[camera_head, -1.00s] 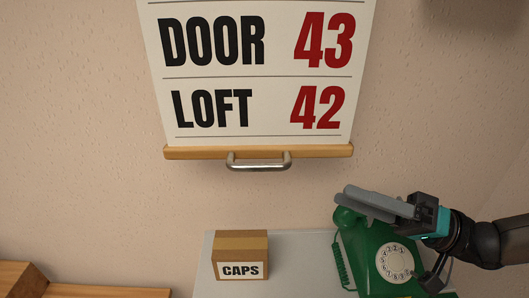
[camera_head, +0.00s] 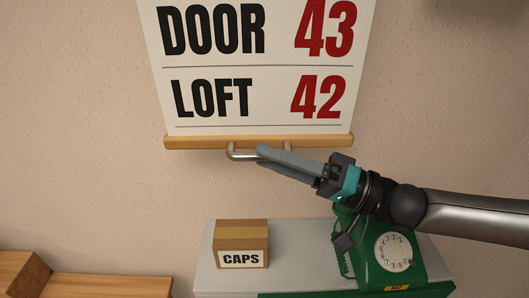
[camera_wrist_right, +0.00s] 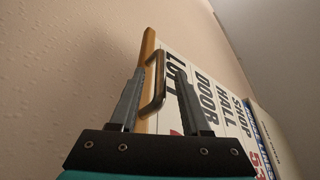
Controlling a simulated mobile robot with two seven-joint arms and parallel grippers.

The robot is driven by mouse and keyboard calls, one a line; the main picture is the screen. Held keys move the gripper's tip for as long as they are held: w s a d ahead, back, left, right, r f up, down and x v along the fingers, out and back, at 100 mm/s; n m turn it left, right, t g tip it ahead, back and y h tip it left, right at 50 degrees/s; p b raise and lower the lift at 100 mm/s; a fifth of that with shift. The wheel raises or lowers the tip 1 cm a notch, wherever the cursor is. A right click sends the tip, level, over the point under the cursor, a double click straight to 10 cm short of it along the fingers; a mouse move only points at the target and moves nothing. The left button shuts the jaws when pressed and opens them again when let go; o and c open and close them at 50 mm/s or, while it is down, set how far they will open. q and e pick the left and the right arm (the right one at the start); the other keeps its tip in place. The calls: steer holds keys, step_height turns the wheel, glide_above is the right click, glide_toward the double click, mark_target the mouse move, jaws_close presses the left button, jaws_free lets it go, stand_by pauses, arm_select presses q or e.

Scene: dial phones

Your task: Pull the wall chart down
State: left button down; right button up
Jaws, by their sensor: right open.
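The wall chart (camera_head: 263,60) hangs on the wall with the rows DOOR 43 and LOFT 42 showing in the head view. A wooden bar (camera_head: 195,142) runs along its lower edge, with a metal handle (camera_head: 232,153) below it. My right gripper (camera_head: 262,157) is at the handle, its fingers covering the handle's right part. In the right wrist view the open fingers (camera_wrist_right: 157,85) stand on either side of the handle (camera_wrist_right: 158,82), with a gap showing. I cannot tell whether either finger touches it. My left gripper is not in view.
A green dial phone (camera_head: 415,262) stands at the right on a grey surface (camera_head: 310,262), under my right arm. A cardboard box marked CAPS (camera_head: 241,235) stands to its left. The wall beside the chart is clear.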

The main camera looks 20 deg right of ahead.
steer(key=shift+x, duration=0.9)
steer(key=shift+d, duration=0.1)
steer(key=shift+c, duration=0.3)
jaws_close()
stand_by(0.5)
